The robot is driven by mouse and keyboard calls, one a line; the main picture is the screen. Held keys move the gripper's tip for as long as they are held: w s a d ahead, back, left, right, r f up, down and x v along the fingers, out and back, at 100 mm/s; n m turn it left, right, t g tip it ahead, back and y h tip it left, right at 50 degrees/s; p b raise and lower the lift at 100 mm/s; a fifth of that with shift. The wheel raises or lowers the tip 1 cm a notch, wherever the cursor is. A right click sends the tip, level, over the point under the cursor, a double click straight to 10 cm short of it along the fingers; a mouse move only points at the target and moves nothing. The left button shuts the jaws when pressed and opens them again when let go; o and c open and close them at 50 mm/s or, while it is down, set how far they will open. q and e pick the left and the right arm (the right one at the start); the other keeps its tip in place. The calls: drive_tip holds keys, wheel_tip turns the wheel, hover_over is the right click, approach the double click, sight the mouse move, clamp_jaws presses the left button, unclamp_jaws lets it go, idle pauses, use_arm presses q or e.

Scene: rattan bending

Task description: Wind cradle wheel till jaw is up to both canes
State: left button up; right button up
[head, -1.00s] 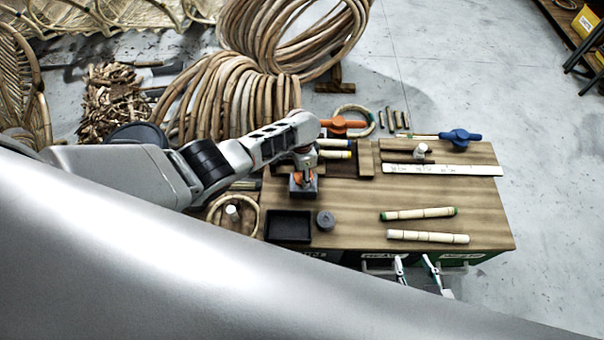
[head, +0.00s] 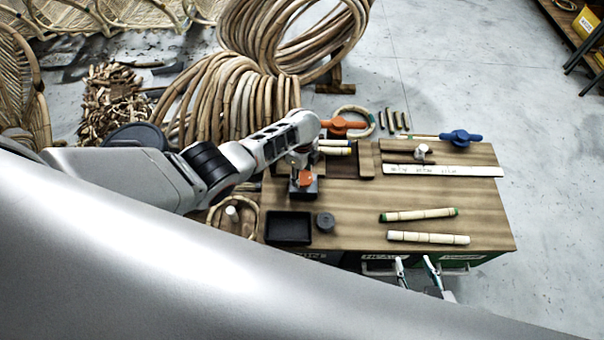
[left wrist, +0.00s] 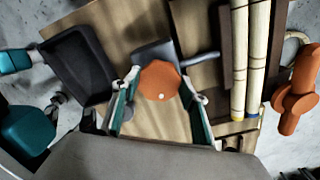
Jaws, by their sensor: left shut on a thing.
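The orange wheel (head: 305,178) sits on a grey block (head: 304,193) at the left of the bench. In the left wrist view the wheel (left wrist: 160,80) has a pale dot on its front edge. My left gripper (left wrist: 160,92) is shut on the wheel, one finger each side. A grey rod (left wrist: 201,57) runs from the block towards a dark brown strip (left wrist: 226,50). Two pale canes (left wrist: 240,60) lie side by side beyond that strip, one blue-ended, one yellow-ended. Whether anything touches them is unclear. My right gripper (head: 415,262) is open and empty at the bench's front edge.
A black tray (head: 289,228) and grey round piece (head: 325,222) stand near the block. A white ruler (head: 442,170), a blue clamp (head: 460,137) and an orange clamp (head: 343,126) are at the back. The bench middle is clear.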

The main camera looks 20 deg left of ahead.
sight(302, 176)
use_arm(q)
drive_tip(key=shift+s+f+m, duration=0.1)
drive_tip(key=shift+m, duration=0.8)
drive_tip(key=shift+d+m, duration=0.1)
drive_tip(key=shift+m, duration=0.3)
drive_tip(key=o, duration=1.1)
drive_tip(key=shift+r, duration=6.05)
